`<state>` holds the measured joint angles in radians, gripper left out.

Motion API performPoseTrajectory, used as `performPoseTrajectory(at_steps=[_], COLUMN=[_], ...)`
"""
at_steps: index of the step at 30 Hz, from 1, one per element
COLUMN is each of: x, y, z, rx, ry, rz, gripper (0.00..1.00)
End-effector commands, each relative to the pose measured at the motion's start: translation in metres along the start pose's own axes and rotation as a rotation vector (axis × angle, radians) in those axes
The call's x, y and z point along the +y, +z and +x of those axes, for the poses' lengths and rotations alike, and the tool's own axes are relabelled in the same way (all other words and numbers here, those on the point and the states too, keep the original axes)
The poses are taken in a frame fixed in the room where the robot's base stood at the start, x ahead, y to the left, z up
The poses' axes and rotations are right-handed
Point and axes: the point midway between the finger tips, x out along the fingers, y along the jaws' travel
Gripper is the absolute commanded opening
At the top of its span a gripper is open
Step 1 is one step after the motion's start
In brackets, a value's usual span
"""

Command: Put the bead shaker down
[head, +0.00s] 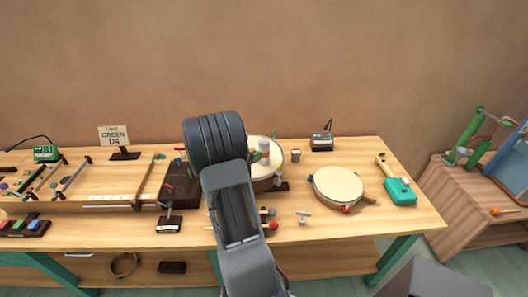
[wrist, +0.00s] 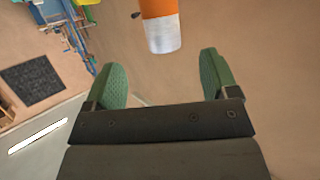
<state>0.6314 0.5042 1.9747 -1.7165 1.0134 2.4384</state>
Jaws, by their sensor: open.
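The bead shaker (wrist: 160,22) looks like an upright cylinder, orange with a silver end, cut off by the top of the wrist view. In the head view a small pale and orange cylinder (head: 265,150), likely the same shaker, shows over the round drum (head: 276,150), right of my arm. What it rests on cannot be told. My gripper (wrist: 158,58) has its green fingers wide apart. The shaker is between and beyond the fingertips, with gaps on both sides. In the head view my arm hides most of the gripper.
A frame drum (head: 338,185), a teal object (head: 400,192) and a small tin (head: 295,155) are on the wooden bench (head: 350,226). A dark box (head: 178,188) stands left of my arm. A sign (head: 113,136) is at the back. Bare bench shows front right.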

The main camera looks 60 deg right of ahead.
Motion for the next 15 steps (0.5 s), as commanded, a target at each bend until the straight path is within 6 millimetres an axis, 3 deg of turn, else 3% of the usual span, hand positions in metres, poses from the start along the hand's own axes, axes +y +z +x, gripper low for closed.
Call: performPoseTrajectory(at_steps=[6,15], x=[0.0,0.0], y=[-0.002,-0.003], z=[0.033,0.051], rx=[-0.001,-0.002], ry=[0.002,0.001], rz=[-0.001,-0.002], gripper=[0.8,0.8])
